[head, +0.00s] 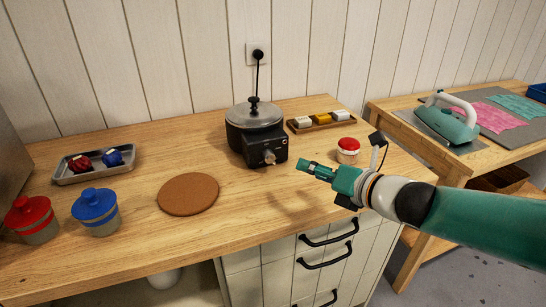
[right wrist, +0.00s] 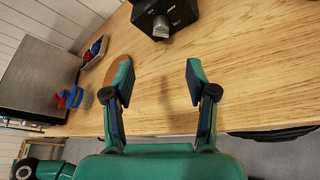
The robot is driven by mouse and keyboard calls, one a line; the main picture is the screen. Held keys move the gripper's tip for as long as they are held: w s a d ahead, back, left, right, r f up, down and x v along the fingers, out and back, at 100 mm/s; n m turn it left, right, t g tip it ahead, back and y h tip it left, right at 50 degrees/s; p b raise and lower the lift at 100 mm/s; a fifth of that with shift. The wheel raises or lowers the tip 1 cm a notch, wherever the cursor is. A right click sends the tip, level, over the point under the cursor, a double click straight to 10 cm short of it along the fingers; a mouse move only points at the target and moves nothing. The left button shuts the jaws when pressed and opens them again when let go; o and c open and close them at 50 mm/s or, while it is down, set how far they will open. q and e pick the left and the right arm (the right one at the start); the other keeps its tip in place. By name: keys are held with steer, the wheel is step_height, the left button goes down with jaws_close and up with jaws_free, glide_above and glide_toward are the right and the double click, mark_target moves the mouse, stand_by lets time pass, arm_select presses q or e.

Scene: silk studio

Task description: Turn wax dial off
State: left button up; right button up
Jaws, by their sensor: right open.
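The dial also shows at the top of the right wrist view (right wrist: 161,26), beyond my fingertips. My right gripper (head: 304,165) is open and empty over the counter, to the right of the dial and apart from it. In the right wrist view its two fingers (right wrist: 158,72) are spread with bare counter between them. The dial's exact setting is too small to read. My left gripper is not seen in the head view.
A cork mat (head: 188,194) lies left of the pot. A red-lidded jar (head: 348,149) stands close to my right gripper. A tray of small blocks (head: 321,121) is behind. Blue (head: 95,212) and red (head: 33,218) jars stand left. A power cord rises to the wall socket.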

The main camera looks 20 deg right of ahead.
mark_target(272, 158)
steer(key=b+x, duration=0.1)
steer(key=x, duration=0.6)
steer(key=b+x, duration=0.1)
steer(key=x, duration=0.7)
steer(key=shift+w+f, duration=0.15)
steer(key=shift+f, duration=0.15)
jaws_close()
